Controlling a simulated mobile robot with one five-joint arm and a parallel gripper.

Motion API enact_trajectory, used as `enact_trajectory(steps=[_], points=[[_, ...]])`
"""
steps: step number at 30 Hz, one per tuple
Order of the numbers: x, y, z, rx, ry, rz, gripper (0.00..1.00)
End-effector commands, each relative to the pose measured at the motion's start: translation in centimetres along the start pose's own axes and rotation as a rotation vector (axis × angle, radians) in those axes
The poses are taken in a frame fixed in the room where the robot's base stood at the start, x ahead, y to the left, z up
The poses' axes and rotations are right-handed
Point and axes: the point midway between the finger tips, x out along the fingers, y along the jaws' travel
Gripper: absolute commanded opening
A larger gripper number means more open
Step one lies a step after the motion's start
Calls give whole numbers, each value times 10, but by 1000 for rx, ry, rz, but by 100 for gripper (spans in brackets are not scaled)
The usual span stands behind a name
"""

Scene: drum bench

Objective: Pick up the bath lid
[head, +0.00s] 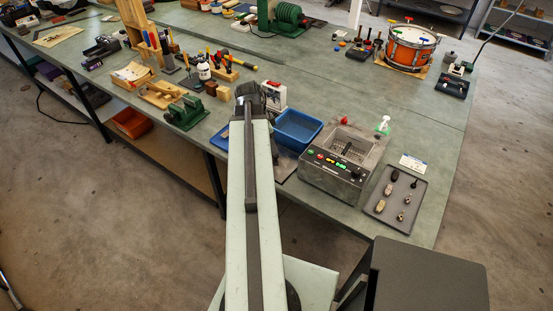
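The bath (340,188) is a grey box-shaped unit on the front right of the bench, with coloured buttons and a display on its front. Its top shows a recessed, mesh-like area with a dark bar across it. I cannot tell whether this is a lid or an open basket. A flat grey plate (286,166) lies left of the bath, partly hidden by my arm; I cannot tell if it is the bath lid. My gripper (249,91) is a dark shape at the arm's far end, over the bench left of the bath. Its fingers cannot be made out.
A blue tub (298,127) stands between my arm and the bath. A grey tray (394,200) with small parts lies right of the bath. A green vise (186,113) is left.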

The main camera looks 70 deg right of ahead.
Motion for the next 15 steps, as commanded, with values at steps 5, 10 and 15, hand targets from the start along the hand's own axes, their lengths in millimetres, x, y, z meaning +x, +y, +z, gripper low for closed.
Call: enact_trajectory(steps=[5,10,15], points=[[26,-1,2,-2,0,0,50],[27,-1,1,-4,-1,0,50],[50,-5,2,-4,-1,0,50]])
